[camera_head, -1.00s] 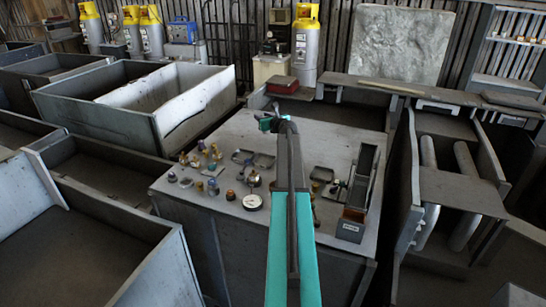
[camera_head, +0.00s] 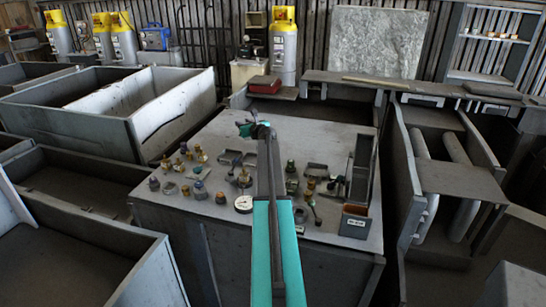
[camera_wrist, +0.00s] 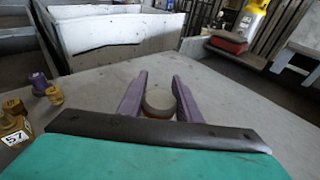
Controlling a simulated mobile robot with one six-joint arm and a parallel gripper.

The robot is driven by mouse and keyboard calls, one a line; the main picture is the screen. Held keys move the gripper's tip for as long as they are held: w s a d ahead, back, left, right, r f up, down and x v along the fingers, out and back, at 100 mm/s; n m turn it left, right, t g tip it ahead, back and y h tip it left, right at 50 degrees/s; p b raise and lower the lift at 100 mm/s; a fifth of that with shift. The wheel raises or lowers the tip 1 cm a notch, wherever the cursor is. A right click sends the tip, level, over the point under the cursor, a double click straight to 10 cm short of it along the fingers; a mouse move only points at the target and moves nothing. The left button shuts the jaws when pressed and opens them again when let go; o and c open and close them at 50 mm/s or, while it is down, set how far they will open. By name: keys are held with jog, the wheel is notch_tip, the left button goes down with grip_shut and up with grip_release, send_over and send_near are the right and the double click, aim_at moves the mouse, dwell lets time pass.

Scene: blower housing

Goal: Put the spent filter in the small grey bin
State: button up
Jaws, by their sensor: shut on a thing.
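My gripper (camera_head: 256,129) is over the far part of the grey worktop, stretched away from me. In the wrist view its purple fingers (camera_wrist: 159,82) are shut on a short round grey piece with a brownish lower edge, which I take as the spent filter (camera_wrist: 159,101). The piece's lower part is hidden behind the dark wrist bar. In the head view the piece is too small to make out. The small grey bin (camera_head: 354,221), with a white label, stands at the worktop's near right corner, to the right of my arm and nearer me than the gripper.
A tall grey open box (camera_head: 361,170) stands just behind the bin. Several brass fittings, caps and a round gauge (camera_head: 243,204) lie on the worktop (camera_head: 222,140) left of my arm, with more parts on its right. The worktop around the gripper looks clear.

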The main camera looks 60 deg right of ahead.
jog(key=shift+a, duration=0.15)
jog(key=s+a+f+p, duration=0.1)
jog(key=s+a+p, duration=0.1)
jog(key=s, duration=1.2)
jog(key=shift+a+f+p, duration=0.2)
jog(key=shift+a+p, duration=0.05)
jog(key=shift+p, duration=0.3)
jog(key=shift+s, duration=0.1)
jog(key=shift+s+a+f+p, duration=0.1)
jog(key=shift+s+f+p, duration=0.15)
jog(key=shift+f, duration=0.35)
jog(key=shift+s+d+f+p, duration=0.15)
jog(key=shift+f+p, duration=0.1)
jog(key=shift+f, duration=0.35)
jog(key=shift+s+a+f+p, duration=0.15)
jog(key=shift+s+f+p, duration=0.1)
jog(key=shift+f, duration=0.35)
jog(key=shift+f, duration=0.1)
jog(key=o, duration=1.2)
jog(key=shift+c, duration=0.2)
